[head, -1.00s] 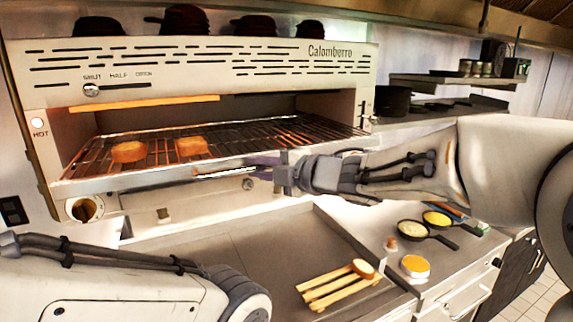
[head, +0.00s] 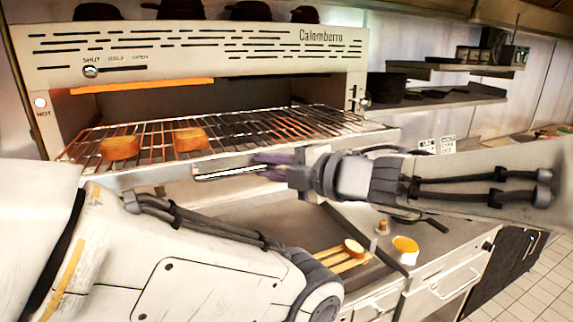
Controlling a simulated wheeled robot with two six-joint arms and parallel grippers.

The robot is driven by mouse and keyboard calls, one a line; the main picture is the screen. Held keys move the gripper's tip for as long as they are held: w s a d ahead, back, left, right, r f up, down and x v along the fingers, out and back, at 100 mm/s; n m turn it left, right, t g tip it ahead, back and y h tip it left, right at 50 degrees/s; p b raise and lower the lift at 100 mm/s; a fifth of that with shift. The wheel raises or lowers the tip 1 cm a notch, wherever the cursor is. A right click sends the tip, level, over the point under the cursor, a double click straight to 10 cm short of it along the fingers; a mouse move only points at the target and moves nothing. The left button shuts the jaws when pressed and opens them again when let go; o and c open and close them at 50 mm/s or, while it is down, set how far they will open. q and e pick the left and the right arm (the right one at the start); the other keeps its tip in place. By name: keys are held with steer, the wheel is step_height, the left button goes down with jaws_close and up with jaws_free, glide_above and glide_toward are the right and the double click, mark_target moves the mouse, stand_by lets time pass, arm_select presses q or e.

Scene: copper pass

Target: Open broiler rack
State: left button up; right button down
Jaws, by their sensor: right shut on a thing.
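The broiler (head: 200,50), labelled Calomberro, stands at the back left with its glowing element lit. Its wire rack (head: 260,126) sticks out past the front of the housing, with two browned pieces of bread, one on the left (head: 119,148) and one on the right (head: 190,139), lying on it. The rack's front handle (head: 228,172) is a pale bar below the front rail. My right gripper (head: 262,168), with purple fingers, is shut on the handle's right end; the fingers partly hide it. My left arm crosses the lower left, and its gripper is not in view.
A wooden slatted board (head: 335,262) with a bread piece (head: 353,247) lies on the counter below. A round orange-topped dish (head: 404,246) stands to its right. Dark pots (head: 180,9) sit on top of the broiler. A wall shelf (head: 455,68) is at the right.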

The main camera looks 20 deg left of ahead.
steer(key=c, duration=0.8)
jaws_free()
steer(key=b+v, duration=0.1)
steer(key=v, duration=0.9)
steer(key=shift+d, duration=0.3)
steer(key=shift+r, duration=0.15)
